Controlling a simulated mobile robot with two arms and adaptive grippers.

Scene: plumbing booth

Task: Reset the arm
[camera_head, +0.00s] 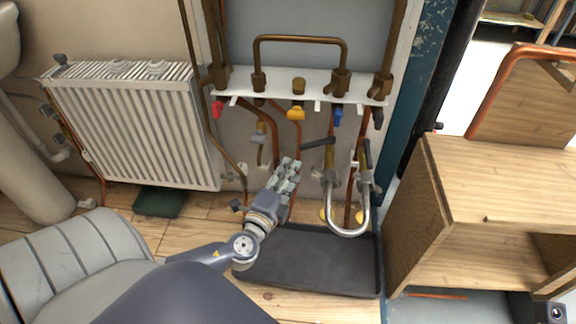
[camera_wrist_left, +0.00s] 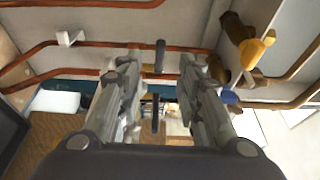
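My left gripper (camera_head: 287,176) is in front of the pipework, above the back left part of the black tray. In the left wrist view its two fingers (camera_wrist_left: 160,85) stand apart with a gap between them and nothing held. Its arm comes in from the lower left of the head view. My right gripper is not in view; a small dark piece with a lens sits at the lower right corner of the head view.
Copper pipes with valves, including a yellow handle (camera_head: 296,113), hang from a white rail (camera_head: 305,84). A silver U-shaped pipe (camera_head: 349,231) is right of the gripper. The black tray (camera_head: 310,262) lies below. A radiator (camera_head: 135,125) is left; a wooden shelf unit (camera_head: 500,185) is right.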

